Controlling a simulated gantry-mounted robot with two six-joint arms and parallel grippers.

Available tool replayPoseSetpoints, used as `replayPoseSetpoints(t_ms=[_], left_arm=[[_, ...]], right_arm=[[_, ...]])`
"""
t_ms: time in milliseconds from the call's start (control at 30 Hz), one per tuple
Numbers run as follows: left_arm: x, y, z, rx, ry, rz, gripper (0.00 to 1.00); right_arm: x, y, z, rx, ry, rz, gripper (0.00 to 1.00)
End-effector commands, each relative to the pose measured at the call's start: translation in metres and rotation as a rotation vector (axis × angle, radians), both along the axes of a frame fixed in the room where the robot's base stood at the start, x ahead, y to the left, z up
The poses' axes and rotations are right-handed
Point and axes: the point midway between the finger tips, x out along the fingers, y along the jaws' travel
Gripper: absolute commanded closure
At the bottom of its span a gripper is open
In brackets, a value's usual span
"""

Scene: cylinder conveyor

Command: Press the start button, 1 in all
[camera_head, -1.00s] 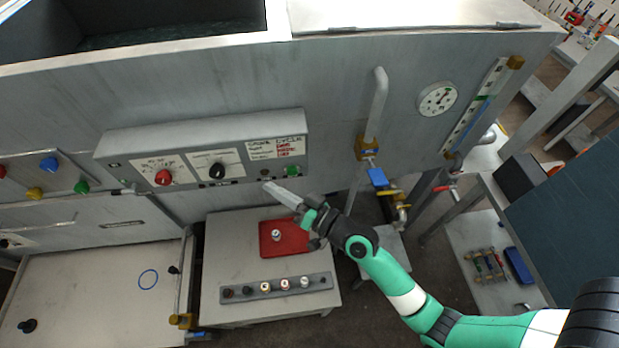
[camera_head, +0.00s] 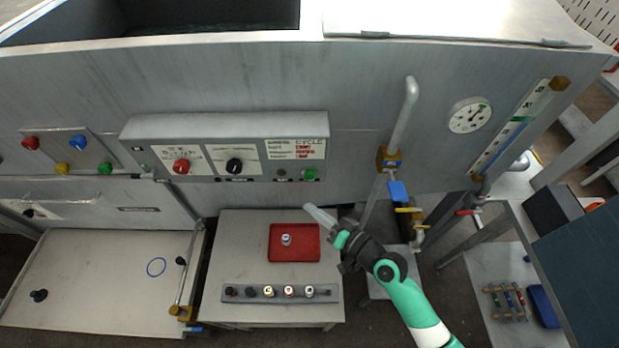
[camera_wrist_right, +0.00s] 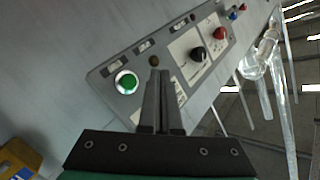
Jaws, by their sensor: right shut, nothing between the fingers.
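A green button (camera_head: 309,174) sits at the lower right of the grey control panel (camera_head: 225,122), under a small sign reading CYCLE. In the right wrist view the green button (camera_wrist_right: 126,83) has a pale ring and lies left of my fingertips. My right gripper (camera_head: 307,207) is shut and empty, just below the panel and the button in the head view, apart from the button there. In the wrist view its closed fingers (camera_wrist_right: 160,75) point toward the panel. My left gripper is not in view.
The panel also bears a red knob (camera_head: 181,166) and a black knob (camera_head: 234,165). Below stands a table with a red tray (camera_head: 309,254) and a strip of several knobs (camera_head: 330,293). Pipes and valves (camera_head: 391,158) stand right of the panel.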

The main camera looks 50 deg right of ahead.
Motion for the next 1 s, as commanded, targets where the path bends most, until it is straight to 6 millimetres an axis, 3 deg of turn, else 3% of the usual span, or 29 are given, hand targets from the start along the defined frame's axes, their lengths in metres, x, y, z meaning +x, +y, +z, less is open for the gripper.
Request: replayPoseSetpoints(t_ms=[433, 1000], left_arm=[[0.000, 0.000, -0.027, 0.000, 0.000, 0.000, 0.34], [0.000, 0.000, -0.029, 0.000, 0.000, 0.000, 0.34]], right_arm=[[0.042, -0.044, -0.003, -0.002, -0.002, -0.001, 1.00], [0.047, -0.049, 0.000, -0.001, 0.000, 0.000, 1.00]])
